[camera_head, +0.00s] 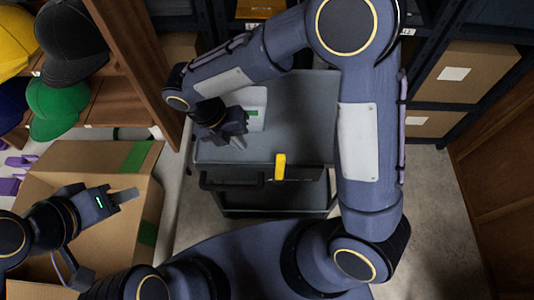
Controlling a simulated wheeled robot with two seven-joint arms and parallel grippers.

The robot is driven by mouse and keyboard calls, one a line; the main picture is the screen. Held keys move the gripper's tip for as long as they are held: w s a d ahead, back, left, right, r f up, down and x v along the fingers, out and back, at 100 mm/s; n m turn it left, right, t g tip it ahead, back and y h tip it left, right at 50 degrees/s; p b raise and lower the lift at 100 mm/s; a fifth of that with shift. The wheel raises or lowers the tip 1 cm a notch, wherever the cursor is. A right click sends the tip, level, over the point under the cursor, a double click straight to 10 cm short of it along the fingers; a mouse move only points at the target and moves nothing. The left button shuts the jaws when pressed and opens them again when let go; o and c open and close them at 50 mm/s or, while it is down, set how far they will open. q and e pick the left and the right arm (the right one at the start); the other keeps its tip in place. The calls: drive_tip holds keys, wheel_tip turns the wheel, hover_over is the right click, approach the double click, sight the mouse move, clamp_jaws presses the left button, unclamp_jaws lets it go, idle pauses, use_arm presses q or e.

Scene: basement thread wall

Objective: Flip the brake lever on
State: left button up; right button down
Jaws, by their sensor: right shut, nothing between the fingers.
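The brake lever (280,166) is a small yellow bar standing up at the near edge of the dark grey cart (300,110), right of the cart's black handle. My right gripper (238,141) is shut and empty. It is over the left part of the cart top, up and left of the lever and apart from it. My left gripper (124,196) is far to the left, over a cardboard box and well away from the lever. Its finger gap is not clear.
A white box (256,98) with a green mark is on the cart beside my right gripper. A large cardboard box (100,165) stands left of the cart. Caps (58,100) sit on wooden shelves at upper left. Shelving with boxes (465,82) is at right; floor (430,190) is clear there.

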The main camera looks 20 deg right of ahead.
approach(280, 170)
drive_tip(key=w+a+f, duration=0.2)
drive_tip(key=a+f, duration=0.1)
drive_tip(key=a, duration=0.1)
use_arm(q)
drive_tip(key=shift+r+p, duration=0.5)
drive_tip(key=shift+r, duration=0.05)
use_arm(e)
drive_tip(key=d, duration=0.2)
drive_tip(key=s+d, duration=0.1)
drive_tip(key=d, duration=0.1)
drive_tip(key=shift+d+f, duration=0.15)
drive_tip(key=shift+d, duration=0.05)
